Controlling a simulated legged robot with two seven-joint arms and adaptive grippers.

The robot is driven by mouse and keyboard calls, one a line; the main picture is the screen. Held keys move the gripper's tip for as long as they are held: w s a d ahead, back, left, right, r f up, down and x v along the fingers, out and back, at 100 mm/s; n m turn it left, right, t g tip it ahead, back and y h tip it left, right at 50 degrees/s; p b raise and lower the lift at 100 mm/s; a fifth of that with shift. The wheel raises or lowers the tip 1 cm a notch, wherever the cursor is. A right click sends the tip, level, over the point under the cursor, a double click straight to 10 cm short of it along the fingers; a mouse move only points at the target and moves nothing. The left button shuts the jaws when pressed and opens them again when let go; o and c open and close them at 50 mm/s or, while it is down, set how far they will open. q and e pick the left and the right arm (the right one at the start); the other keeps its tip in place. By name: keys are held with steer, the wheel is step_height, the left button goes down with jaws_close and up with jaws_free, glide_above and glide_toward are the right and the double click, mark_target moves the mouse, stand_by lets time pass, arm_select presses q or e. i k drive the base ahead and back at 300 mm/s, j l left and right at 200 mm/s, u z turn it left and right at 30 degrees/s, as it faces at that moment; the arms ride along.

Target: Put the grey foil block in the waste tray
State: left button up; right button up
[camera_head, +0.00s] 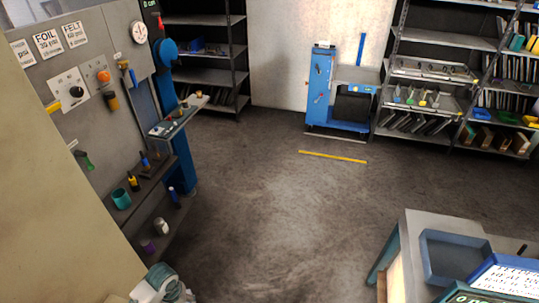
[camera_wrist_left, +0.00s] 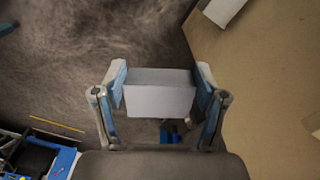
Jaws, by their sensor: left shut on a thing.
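A grey block (camera_wrist_left: 158,97), seen in the left wrist view, sits between the two fingers of my left gripper (camera_wrist_left: 160,82). The gripper is shut on it, with a blue-grey finger pad at each side, and the floor shows beyond. A shallow blue-grey tray (camera_head: 430,258) stands on the table at the lower right of the head view. The part of its inside that shows looks empty. I cannot tell whether it is the waste tray. My right gripper is in neither view.
A grey panel machine (camera_head: 60,60) with FOIL and FELT signs and small shelves stands at left. The table (camera_head: 425,222) is at lower right, with signs beside the tray. A blue cart (camera_head: 320,88) and shelving (camera_head: 440,40) line the back. The middle floor is clear.

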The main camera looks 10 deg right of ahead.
mark_target(455, 265)
steer(key=i+z, duration=0.15)
steer(key=z, duration=0.25)
steer(key=i+z, duration=0.2)
steer(key=z, duration=0.2)
steer(key=i+z, duration=0.15)
steer(key=z, duration=0.25)
steer(key=i+j+z, duration=0.15)
steer(key=z, duration=0.25)
steer(key=i+j+z, duration=0.1)
steer(key=z, duration=0.3)
steer(key=i+j+z, duration=0.45)
steer(key=z, duration=0.3)
steer(key=i+j+z, duration=0.15)
steer(key=j+z, duration=0.55)
steer(key=i+j+z, duration=0.1)
steer(key=j+z, duration=0.25)
steer(key=j, duration=0.2)
